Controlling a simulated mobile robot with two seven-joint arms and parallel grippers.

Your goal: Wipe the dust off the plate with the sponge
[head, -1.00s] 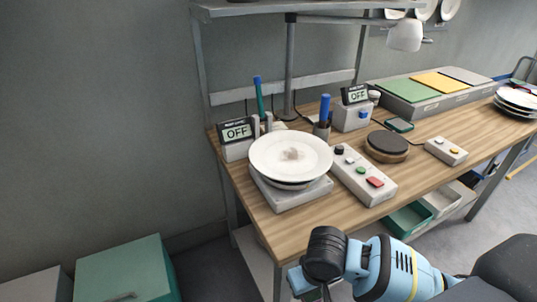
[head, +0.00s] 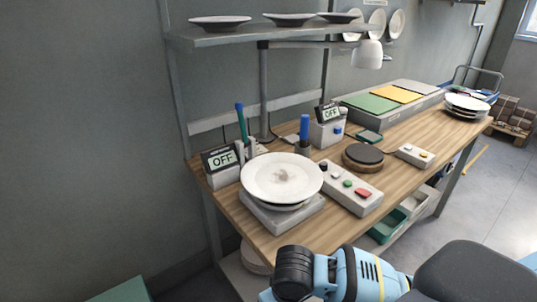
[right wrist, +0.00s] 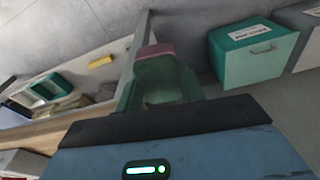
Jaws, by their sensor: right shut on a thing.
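A white plate (head: 262,183) with a greyish-brown dust patch (head: 285,175) at its centre rests on a pale square stand (head: 285,216) at the near left of the wooden bench in the head view. In the right wrist view my right gripper (right wrist: 158,88) is shut on a greenish block with a pink top, which looks like the sponge (right wrist: 155,52). My right arm enters the head view at the bottom, in front of the bench; its fingertips are out of that frame. The sponge is apart from the plate. My left gripper is not in view.
On the bench (head: 262,243) stand a button box (head: 350,188), a round dark-topped pad (head: 363,155), displays reading OFF (head: 221,159) and pen holders. A shelf (head: 250,37) with plates hangs above. A stack of plates (head: 467,103) stands far right.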

